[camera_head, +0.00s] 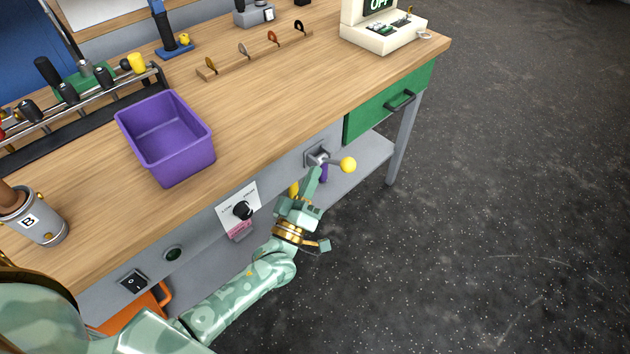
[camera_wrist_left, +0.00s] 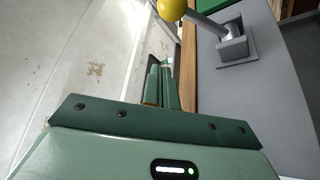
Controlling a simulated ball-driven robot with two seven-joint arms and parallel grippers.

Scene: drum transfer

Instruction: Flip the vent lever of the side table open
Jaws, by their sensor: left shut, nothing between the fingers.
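The vent lever has a yellow ball knob (camera_head: 348,165) on a metal shaft and a grey square mount (camera_head: 316,155) on the bench's front panel. The lever sticks out to the right in the head view. In the left wrist view the knob (camera_wrist_left: 172,8) is at the top edge, and the mount (camera_wrist_left: 236,46) is to its right. My left gripper (camera_head: 315,176) is shut and empty, its fingers just below the lever's mount and left of the knob. In the wrist view the closed fingers (camera_wrist_left: 162,82) show a gap to the knob. My right gripper is out of view.
The wooden bench top (camera_head: 265,105) holds a purple bin (camera_head: 165,140). A black knob (camera_head: 242,210) and a rocker switch (camera_head: 133,281) sit on the front panel. A green drawer (camera_head: 385,105) is right of the lever. The floor (camera_head: 480,230) to the right is clear.

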